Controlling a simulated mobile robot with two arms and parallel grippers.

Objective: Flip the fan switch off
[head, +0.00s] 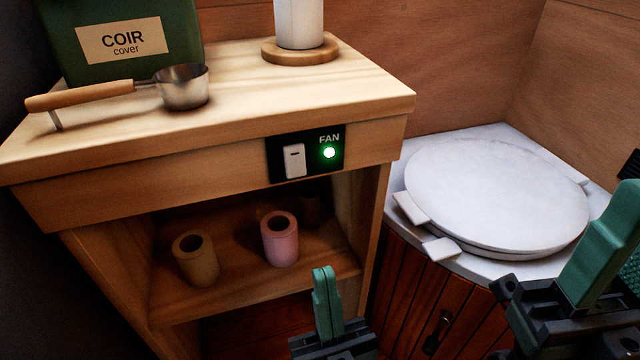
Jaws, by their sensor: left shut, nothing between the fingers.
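The fan switch (294,161) is a white rocker on a black panel (275,176) set in the front edge of the wooden cabinet. A green light (329,152) glows beside it under the word FAN. My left gripper (322,272) has green fingers, shut with nothing between them. It points up in front of the cabinet, below and a little right of the switch, apart from it. My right gripper (612,205) is at the right edge in front of the toilet and partly cut off, so its opening cannot be judged.
On the cabinet top (235,95) are a green COIR container (75,70), a metal scoop (182,88) with a wooden handle, and a white cylinder (298,22) on a wooden disc. Rolls (280,240) stand on the shelf below. A white round lid (495,195) covers the toilet.

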